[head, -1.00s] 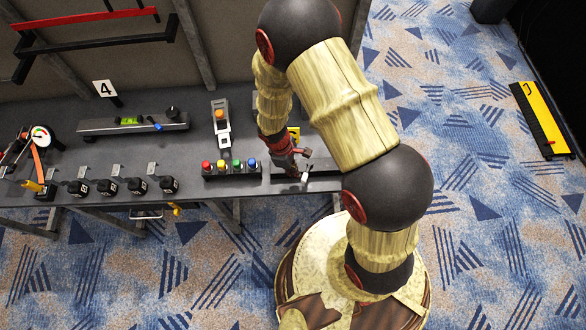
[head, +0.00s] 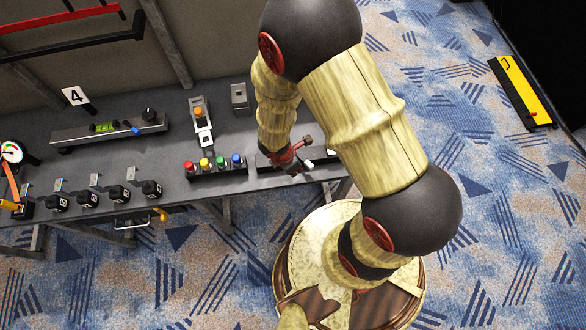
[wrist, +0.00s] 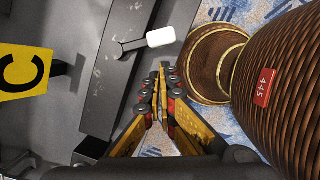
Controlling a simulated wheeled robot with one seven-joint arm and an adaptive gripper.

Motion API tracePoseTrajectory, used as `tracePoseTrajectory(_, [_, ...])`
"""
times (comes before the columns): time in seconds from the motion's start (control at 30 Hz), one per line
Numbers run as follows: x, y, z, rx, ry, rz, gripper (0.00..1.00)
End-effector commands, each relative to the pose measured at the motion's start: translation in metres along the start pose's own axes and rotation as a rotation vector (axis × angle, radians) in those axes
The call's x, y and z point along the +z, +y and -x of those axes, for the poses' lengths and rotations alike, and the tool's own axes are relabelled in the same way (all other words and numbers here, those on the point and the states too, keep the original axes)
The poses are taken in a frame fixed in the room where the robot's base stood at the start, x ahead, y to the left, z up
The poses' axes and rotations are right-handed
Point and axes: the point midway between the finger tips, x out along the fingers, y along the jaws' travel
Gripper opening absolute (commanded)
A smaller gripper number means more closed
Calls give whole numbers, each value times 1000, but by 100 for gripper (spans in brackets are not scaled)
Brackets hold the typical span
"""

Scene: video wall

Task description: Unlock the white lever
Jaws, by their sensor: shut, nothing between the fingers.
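The white lever (wrist: 161,37) shows in the wrist view as a white handle on a thin grey arm. The arm runs from a round pivot on a dark bar, and the handle sticks out past the bar's right edge. In the head view the white handle (head: 308,163) shows just beside my gripper (head: 303,146). In the wrist view my gripper (wrist: 163,70) is shut and empty. Its fingertips lie just below the handle, with a small gap in the picture. I cannot tell their difference in height.
Coloured buttons (head: 213,167) stand left of my gripper, with a grey device with an orange button (head: 199,118) behind them. A yellow sign marked C (wrist: 24,72) is left of the bar. Black numbered knobs (head: 88,197) line the table's front left. Carpet lies beyond the table edge.

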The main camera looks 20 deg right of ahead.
Motion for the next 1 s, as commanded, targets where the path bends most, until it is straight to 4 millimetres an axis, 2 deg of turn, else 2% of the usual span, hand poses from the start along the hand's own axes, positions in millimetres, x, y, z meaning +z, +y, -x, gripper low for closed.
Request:
tracePoseTrajectory(0.5, [2,15,0,-2,0,-2,0])
tracePoseTrajectory(1.0, [-5,18,1,-2,0,-2,0])
